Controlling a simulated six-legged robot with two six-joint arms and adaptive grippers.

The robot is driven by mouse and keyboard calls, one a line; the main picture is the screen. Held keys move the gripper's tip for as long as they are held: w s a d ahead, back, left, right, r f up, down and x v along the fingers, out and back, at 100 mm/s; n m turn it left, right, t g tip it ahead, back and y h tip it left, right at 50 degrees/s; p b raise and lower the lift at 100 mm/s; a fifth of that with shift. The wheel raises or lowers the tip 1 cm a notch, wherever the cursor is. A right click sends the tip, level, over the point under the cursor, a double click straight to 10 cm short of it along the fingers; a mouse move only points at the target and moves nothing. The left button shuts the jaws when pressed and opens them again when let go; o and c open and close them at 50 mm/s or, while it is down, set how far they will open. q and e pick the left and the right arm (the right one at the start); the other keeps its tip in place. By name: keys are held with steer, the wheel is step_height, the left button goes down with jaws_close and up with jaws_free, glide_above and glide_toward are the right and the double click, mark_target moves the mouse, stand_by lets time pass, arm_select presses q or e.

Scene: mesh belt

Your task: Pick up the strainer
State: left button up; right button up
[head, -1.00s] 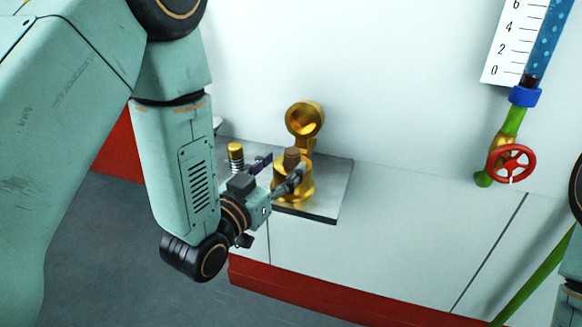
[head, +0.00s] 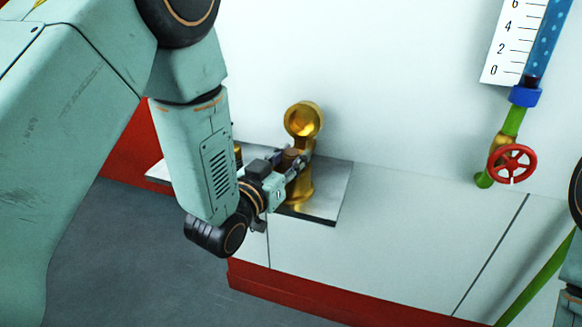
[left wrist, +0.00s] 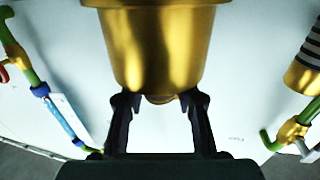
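A gold fitting (head: 301,185) with a round cup-like top (head: 303,119) stands on the grey plate. I cannot tell surely which part is the strainer. My left gripper (head: 297,166) is at the fitting and hides part of it. In the left wrist view a large gold body (left wrist: 160,50) fills the space ahead of the left gripper (left wrist: 160,103). The fingers are spread, their tips at the body's lower edge; contact cannot be told. My right gripper is out of view.
A grey plate (head: 325,205) lies on the white ledge (head: 400,210). A gold part with dark stripes shows in the left wrist view (left wrist: 303,78), mostly hidden in the head view. A red valve wheel (head: 512,164) and green pipe stand at the right. The ledge between is clear.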

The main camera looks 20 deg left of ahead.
arm_select(q)
jaws_close()
